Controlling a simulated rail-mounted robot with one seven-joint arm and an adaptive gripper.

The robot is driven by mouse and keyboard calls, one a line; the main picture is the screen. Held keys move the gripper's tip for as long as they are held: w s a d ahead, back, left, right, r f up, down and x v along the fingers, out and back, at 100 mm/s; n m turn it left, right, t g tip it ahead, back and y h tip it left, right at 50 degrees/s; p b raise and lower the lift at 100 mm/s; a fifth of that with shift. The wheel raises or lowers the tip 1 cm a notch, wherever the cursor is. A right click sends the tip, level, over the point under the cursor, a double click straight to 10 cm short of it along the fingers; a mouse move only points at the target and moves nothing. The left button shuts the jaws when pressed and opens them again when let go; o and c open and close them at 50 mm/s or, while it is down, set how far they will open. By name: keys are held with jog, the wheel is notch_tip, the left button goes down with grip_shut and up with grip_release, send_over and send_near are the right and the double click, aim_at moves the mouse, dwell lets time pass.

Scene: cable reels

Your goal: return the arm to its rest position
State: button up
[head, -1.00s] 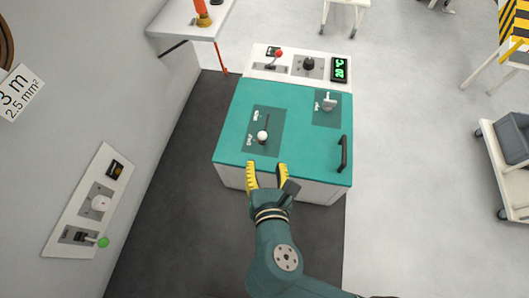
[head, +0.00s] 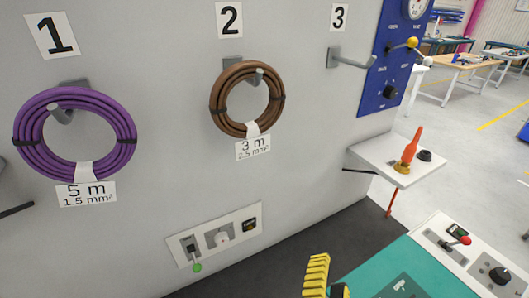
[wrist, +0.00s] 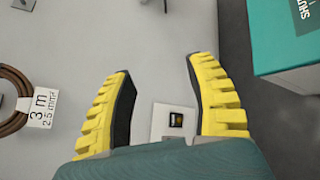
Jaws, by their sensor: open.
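My gripper (head: 328,282) shows only by its yellow ridged fingertips at the bottom edge of the head view, in front of the teal worktop's left end. The rest of my arm is out of that view. In the wrist view my gripper (wrist: 160,70) has its two yellow, black-lined fingers spread wide with nothing between them. Grey wall shows beyond the gap, with a small white wall panel (wrist: 160,122) low between the fingers.
A purple coil (head: 33,150) hangs at 1 and a brown coil (head: 218,112) at 2. Hook 3 (head: 350,61) is bare. The teal worktop (head: 375,272) is at lower right, below a white shelf (head: 375,155). A lever panel (head: 215,236) is low on the wall.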

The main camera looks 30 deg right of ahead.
jog(key=w+a+r+m+t+y, duration=0.2)
jog(key=a+r+m+t+y, duration=0.25)
jog(key=r, duration=0.35)
jog(key=w+a+r+m+t+y+p, duration=0.1)
jog(key=a+r+m+t+y, duration=0.25)
jog(key=a+r+m, duration=0.35)
jog(key=w+a+r+m+t+y, duration=0.25)
jog(key=a+r+m+t, duration=0.2)
jog(key=r, duration=0.45)
notch_tip(320, 180, up, 19)
jog(key=p, duration=1.9)
jog(key=shift+d+y+p, duration=0.3)
jog(key=shift+y+p, duration=0.05)
jog(key=shift+p, duration=0.05)
jog(key=shift+s+f+g, duration=0.1)
jog(key=shift+g, duration=0.15)
